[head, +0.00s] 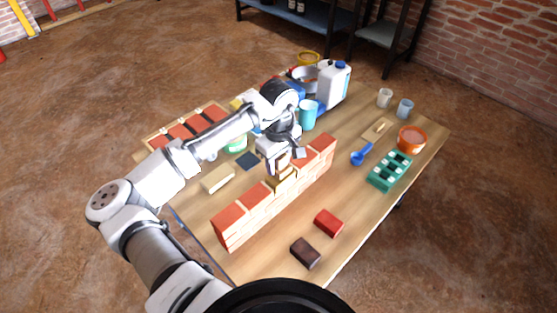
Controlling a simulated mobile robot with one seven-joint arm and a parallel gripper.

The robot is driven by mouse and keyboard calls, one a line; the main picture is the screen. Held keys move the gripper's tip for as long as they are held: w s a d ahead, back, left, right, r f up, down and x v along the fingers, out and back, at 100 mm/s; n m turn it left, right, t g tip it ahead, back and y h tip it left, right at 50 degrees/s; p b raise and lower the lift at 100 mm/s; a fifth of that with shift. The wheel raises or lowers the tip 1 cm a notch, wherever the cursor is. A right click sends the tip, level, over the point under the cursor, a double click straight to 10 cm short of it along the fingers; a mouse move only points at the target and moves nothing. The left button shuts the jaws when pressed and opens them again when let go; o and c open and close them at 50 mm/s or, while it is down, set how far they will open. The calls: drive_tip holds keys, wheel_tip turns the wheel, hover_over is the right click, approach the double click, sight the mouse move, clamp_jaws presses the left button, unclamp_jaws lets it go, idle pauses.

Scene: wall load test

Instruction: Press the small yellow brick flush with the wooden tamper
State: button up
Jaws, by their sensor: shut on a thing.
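A low red brick wall (255,207) runs diagonally across the table. In a gap in its top course sits a small yellow brick (279,185). My gripper (281,168) is over this gap, shut on a light wooden piece that looks like the tamper (283,162). The tamper stands roughly upright just above or on the yellow brick. At this size I cannot tell whether they touch, or whether the brick is level with its neighbours. My gripper hides part of the tamper.
A beige block (218,179) lies left of the wall. A red brick (328,222) and a dark brick (305,253) lie in front. A blue scoop (362,154), green crate (390,170) and orange bowl (411,139) are at right. A white jug (333,84) stands behind.

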drive_tip(key=shift+f+b, duration=0.3)
drive_tip(key=shift+f, duration=0.5)
idle(1.5)
idle(1.2)
wheel_tip(320, 180, up, 7)
drive_tip(key=p, duration=0.7)
drive_tip(key=shift+r, duration=0.1)
idle(0.5)
